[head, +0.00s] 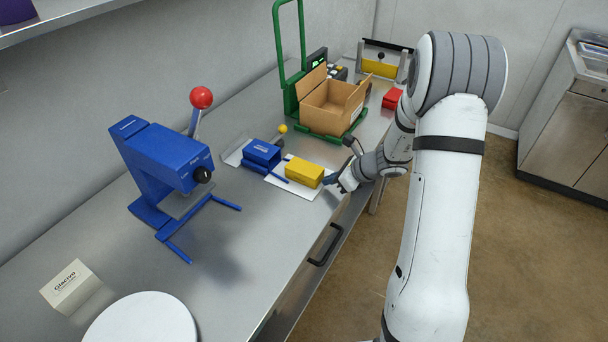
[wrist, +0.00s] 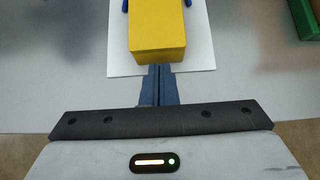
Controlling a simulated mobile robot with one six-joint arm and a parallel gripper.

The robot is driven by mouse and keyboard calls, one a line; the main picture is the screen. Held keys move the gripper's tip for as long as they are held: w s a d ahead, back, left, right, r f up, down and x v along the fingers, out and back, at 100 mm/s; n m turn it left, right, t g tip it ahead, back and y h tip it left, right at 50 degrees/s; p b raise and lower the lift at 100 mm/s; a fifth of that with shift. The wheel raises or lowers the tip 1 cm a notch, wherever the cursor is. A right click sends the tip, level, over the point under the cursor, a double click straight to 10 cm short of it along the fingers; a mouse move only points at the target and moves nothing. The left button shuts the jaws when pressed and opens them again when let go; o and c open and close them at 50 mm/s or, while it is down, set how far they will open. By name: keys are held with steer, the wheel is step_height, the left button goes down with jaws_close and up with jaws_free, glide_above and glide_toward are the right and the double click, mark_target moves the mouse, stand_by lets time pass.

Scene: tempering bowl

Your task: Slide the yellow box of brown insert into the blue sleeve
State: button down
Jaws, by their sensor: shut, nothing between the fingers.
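The yellow box (head: 304,172) lies on a white sheet (head: 310,191) on the bench, in front of the blue sleeve (head: 262,154). The sleeve stands to the left of the box in the head view, and blue guide rails run from it toward the box. In the wrist view the yellow box (wrist: 157,35) fills the top centre. My gripper (wrist: 158,70) is shut, with its blue fingertips at the near end of the box, touching or almost touching it. In the head view my gripper (head: 330,181) is at the box's right end. Any brown insert is hidden.
A blue press (head: 165,165) with a red-knobbed lever stands to the left. An open cardboard box (head: 330,105) on a green scale stands behind. A red block (head: 392,98) lies at the back right. A white disc (head: 145,320) and small carton (head: 70,286) lie at the front left.

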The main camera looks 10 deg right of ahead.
mark_target(294, 163)
steer(key=shift+w+a, duration=1.55)
steer(key=shift+a, duration=0.55)
steer(key=shift+w+a, duration=1.55)
steer(key=shift+a, duration=0.6)
steer(key=shift+w+a, duration=1.55)
steer(key=shift+a, duration=0.55)
steer(key=shift+s+d+r, duration=0.35)
steer(key=shift+s+d, duration=0.15)
steer(key=shift+d, duration=0.2)
steer(key=shift+s+d+r, duration=0.35)
steer(key=shift+s+d, duration=0.2)
steer(key=shift+d, duration=0.1)
steer(key=shift+s+d+r, duration=0.35)
steer(key=shift+s+d, duration=0.15)
steer(key=shift+d, duration=0.2)
